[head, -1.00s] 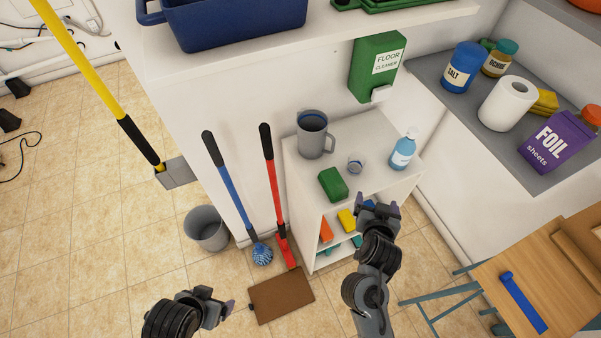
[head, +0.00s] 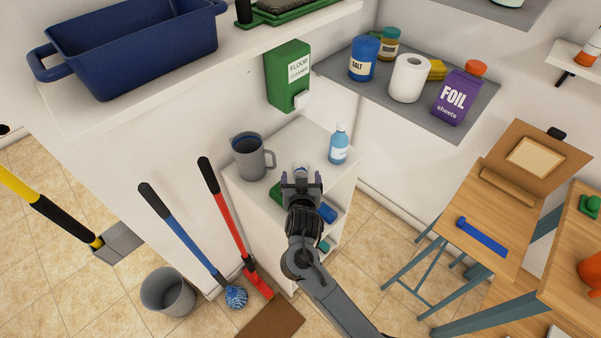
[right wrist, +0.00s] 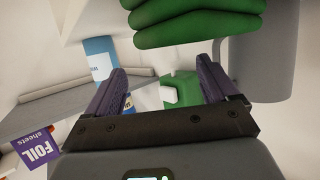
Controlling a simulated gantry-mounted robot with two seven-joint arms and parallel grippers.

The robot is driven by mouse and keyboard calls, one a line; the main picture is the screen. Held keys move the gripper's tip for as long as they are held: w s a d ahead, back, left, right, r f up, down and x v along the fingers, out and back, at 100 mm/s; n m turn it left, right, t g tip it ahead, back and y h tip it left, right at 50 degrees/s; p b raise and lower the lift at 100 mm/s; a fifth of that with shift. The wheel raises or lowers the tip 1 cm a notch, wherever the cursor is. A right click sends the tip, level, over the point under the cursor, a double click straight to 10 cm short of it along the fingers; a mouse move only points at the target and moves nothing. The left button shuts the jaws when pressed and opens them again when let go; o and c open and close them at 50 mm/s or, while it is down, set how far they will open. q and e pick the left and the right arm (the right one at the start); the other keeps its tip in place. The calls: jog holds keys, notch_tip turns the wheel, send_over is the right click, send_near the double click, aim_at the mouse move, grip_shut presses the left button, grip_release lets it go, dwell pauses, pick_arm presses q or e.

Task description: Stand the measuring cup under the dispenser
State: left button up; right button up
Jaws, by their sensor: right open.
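My left gripper is out of view.
Mop handles lean at the left. A grey counter (head: 405,108) holds jars, a paper roll and a foil pack.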

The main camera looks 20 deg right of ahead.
aim_at(300, 163)
jog(key=x, duration=0.4)
jog(key=shift+r, duration=0.1)
jog(key=c, duration=1.1)
